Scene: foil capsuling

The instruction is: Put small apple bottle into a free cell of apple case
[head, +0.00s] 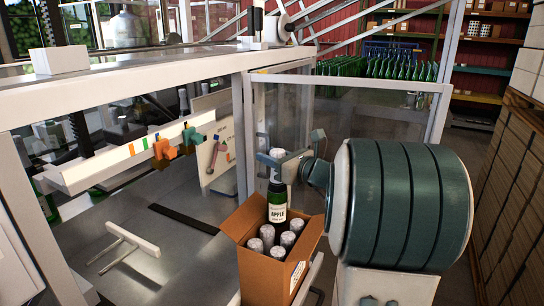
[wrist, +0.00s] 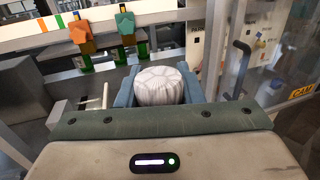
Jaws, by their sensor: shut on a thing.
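The small apple bottle (head: 277,201) is dark green with a white APPLE label and a pale capped top. My gripper (head: 279,158) is shut on its capped neck and holds it upright. In the wrist view the white ribbed cap (wrist: 160,85) sits between the two blue-grey fingers. The apple case (head: 262,268) is an open brown cardboard box under the bottle. Several silver-capped bottles (head: 287,240) stand in its near part. The bottle is over the back left part of the case, its base at about rim height or lower. The cell under it is hidden.
A grey metal table (head: 190,255) with a white T-shaped bar (head: 130,240) lies left of the case. A clear-panelled guard door (head: 345,110) stands behind the gripper. Stacked cartons (head: 515,190) are at the far right.

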